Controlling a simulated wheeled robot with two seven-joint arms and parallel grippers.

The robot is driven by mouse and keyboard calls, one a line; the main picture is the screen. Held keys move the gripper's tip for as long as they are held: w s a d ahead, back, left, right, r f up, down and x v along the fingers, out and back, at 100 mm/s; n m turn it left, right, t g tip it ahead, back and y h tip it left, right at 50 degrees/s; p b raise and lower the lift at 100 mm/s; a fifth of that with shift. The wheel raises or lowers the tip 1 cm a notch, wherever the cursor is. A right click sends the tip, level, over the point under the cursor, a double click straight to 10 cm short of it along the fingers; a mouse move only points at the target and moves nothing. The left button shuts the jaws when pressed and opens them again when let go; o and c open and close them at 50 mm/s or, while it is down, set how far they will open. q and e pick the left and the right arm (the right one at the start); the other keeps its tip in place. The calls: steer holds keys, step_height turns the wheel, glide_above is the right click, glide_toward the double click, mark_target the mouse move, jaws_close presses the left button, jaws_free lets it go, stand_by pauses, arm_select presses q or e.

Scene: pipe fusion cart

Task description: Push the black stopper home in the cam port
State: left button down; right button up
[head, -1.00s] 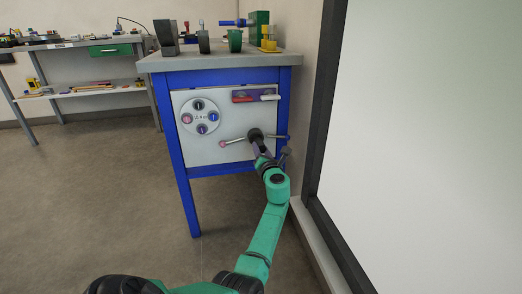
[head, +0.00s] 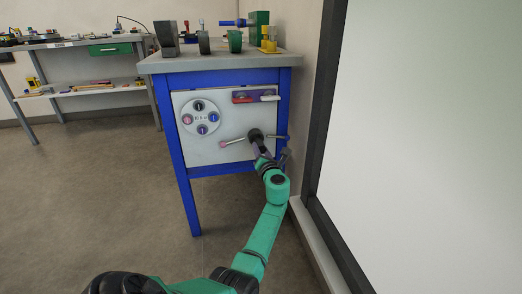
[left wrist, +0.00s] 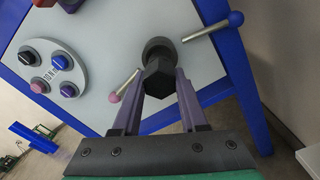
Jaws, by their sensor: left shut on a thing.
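The black stopper (left wrist: 158,77) has a hex-shaped end and sits between my left gripper's purple fingertips in the left wrist view. My left gripper (left wrist: 160,92) is shut on it; in the head view the gripper (head: 261,150) is in front of the panel. The dark round cam port (left wrist: 158,47) is directly behind the stopper, on the light panel. Two lever arms spread from the port, one with a pink knob (left wrist: 114,97), one with a blue knob (left wrist: 236,19). How deep the stopper sits in the port is hidden. My right gripper is not in view.
The panel (head: 215,152) is on a blue-framed bench (head: 178,165). A round plate with several coloured knobs (head: 200,117) is left of the port, and a red and purple block (head: 240,97) above. A wall with a dark frame (head: 321,120) stands close on the right.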

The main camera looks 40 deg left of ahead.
arm_select(q)
steer(key=shift+a, duration=0.1)
steer(key=shift+w+a, duration=0.25)
steer(key=shift+b+x, duration=1.25)
steer(key=shift+x, duration=0.45)
steer(key=shift+c, duration=1.8)
jaws_free()
